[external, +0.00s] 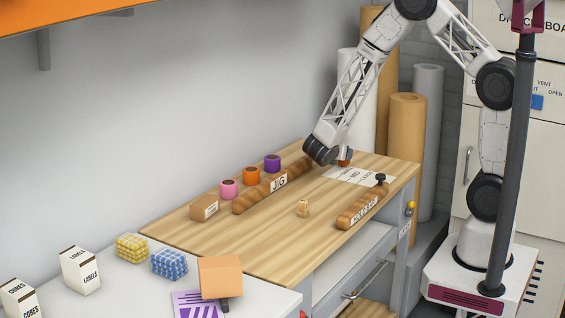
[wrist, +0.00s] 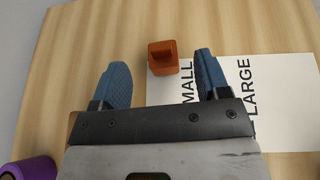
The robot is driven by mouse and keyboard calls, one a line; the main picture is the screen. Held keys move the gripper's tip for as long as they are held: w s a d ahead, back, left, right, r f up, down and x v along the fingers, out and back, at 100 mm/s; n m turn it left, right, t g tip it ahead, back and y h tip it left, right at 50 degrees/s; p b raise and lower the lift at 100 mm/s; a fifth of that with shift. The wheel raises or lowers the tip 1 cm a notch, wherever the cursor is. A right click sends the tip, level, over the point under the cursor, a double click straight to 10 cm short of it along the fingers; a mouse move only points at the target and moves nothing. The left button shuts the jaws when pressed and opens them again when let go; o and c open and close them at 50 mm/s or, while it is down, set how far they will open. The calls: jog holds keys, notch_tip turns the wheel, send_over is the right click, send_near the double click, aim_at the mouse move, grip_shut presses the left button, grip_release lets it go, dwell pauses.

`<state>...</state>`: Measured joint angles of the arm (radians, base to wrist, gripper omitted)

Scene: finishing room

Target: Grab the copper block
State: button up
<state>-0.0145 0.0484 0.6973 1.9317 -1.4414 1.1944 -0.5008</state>
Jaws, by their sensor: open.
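The copper block (wrist: 162,57) is a small orange-brown piece with a raised part on top. In the wrist view it sits on the wooden bench, at the edge of a white printed sheet (wrist: 275,95). My gripper (wrist: 160,66) is open, with its two blue fingers apart. The block appears in the gap between the fingertips, closer to the right one, and neither finger visibly touches it. In the external view the block (external: 345,160) shows partly behind my gripper (external: 325,158), low over the far end of the bench; the fingers are hidden there.
A brown ribbed bar marked JIG (external: 255,196) lies left of my gripper, with purple (external: 272,163), orange (external: 251,175) and pink (external: 229,188) rolls behind it. Another bar with a black knob (external: 362,208) lies at the front edge.

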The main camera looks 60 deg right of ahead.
jog(key=shift+x, duration=0.9)
jog(key=shift+x, duration=2.6)
jog(key=shift+d+r, duration=0.1)
jog(key=shift+r, duration=0.05)
jog(key=c, duration=1.1)
